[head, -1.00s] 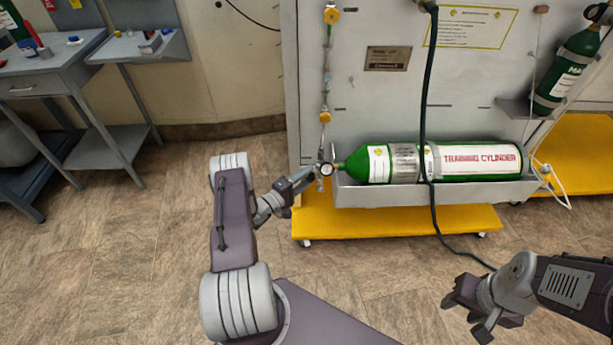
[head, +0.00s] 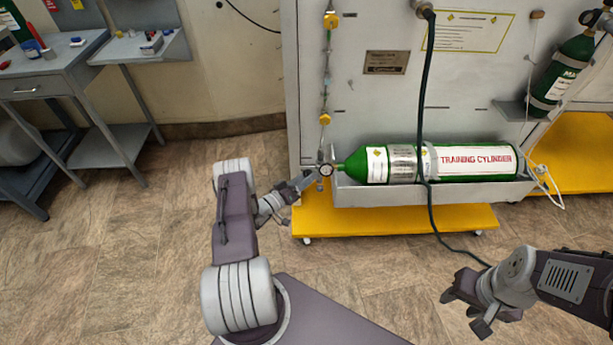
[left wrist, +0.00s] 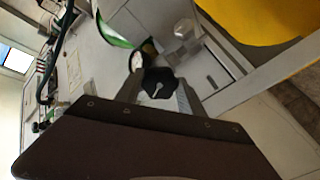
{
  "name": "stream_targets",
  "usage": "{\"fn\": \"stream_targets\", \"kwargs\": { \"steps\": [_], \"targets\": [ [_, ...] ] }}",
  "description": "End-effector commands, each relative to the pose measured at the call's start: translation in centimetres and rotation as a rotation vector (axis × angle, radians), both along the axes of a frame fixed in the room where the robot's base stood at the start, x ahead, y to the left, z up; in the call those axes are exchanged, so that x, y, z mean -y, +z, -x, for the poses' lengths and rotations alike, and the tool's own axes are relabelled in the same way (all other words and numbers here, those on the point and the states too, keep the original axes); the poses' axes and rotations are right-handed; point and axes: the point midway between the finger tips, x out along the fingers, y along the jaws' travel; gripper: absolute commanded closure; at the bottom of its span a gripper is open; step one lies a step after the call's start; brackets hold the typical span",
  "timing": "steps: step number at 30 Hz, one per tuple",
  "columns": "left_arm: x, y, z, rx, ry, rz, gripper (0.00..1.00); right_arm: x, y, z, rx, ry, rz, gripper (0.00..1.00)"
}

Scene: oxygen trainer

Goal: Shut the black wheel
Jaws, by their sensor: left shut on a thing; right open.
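The black wheel (left wrist: 158,82) shows in the left wrist view as a dark, many-sided knob with a pale mark on its face. It sits between the two fingers of my left gripper (left wrist: 159,92), which is shut on it. In the head view my left gripper (head: 303,183) is at the valve end of the green training cylinder (head: 470,160), just below and left of the round gauge (head: 326,169). The wheel is too small and covered to make out there. My right gripper (head: 464,311) is open and empty over the floor at the lower right.
The cylinder lies in a grey trough (head: 435,193) on a panel with a yellow base (head: 390,220). A dark hose (head: 428,90) hangs across the cylinder to the floor. A smaller green cylinder (head: 562,75) stands at the right. Grey carts (head: 60,75) stand at the left.

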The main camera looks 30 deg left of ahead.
Motion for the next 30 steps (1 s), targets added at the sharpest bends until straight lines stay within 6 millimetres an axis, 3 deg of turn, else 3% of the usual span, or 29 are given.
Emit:
{"fn": "stream_targets", "kwargs": {
  "steps": [15,30],
  "targets": [
    [0.0,-0.1,0.1,0.094,-0.001,-0.327,0.95,0.0,1.6,0.0,0.000,0.000,0.000,0.55],
    [0.0,-0.2,0.1,0.116,-0.001,-0.403,0.95,0.0,1.8,0.0,0.000,0.000,0.000,0.55]
  ]
}}
